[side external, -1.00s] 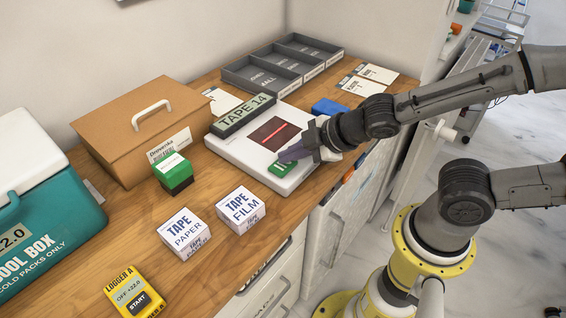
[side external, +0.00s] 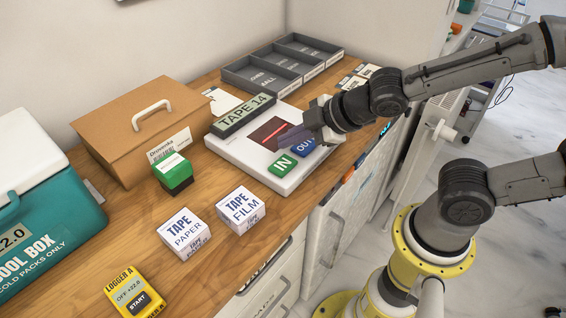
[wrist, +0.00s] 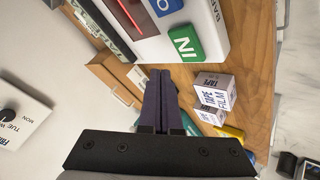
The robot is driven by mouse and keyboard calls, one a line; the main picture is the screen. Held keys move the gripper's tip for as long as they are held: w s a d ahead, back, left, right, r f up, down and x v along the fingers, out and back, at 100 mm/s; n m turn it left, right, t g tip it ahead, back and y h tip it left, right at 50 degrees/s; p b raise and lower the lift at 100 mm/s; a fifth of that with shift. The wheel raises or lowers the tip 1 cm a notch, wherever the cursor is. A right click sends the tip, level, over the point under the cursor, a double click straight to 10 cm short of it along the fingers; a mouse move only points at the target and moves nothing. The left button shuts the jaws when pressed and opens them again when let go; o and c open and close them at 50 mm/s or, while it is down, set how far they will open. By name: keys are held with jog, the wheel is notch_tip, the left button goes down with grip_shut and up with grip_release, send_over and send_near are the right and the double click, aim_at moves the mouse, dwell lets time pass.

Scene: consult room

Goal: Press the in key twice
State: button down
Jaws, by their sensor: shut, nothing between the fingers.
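The white scanner device (side external: 222,150) stands on the wooden counter. Its display (side external: 243,116) reads "TAPE 14", and a dark window with a red line lies in front of it. The green IN key (side external: 283,165) is at the front of the device and fully visible, with the blue OUT key (side external: 304,148) beside it, partly hidden by my gripper. My gripper (side external: 282,138) is shut and empty, apart from the IN key. In the wrist view its fingers (wrist: 159,75) are together, and the IN key (wrist: 185,43) lies beyond them to the upper right.
Two tape boxes, TAPE PAPER (side external: 184,234) and TAPE FILM (side external: 240,210), stand in front of the device. A grey divided tray (side external: 283,65) is behind. A yellow logger (side external: 135,292) lies at front left.

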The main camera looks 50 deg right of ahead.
jog(key=shift+r, duration=0.9)
jog(key=shift+d, duration=0.15)
jog(key=s+d+r+m+h, duration=0.2)
jog(key=s+d+r+m, duration=0.35)
jog(key=d+r, duration=0.25)
jog(key=s+f+m+g, duration=0.2)
jog(key=s+m, duration=0.4)
jog(key=s, duration=0.4)
jog(key=shift+f+g, duration=0.35)
jog(key=shift+g, duration=0.35)
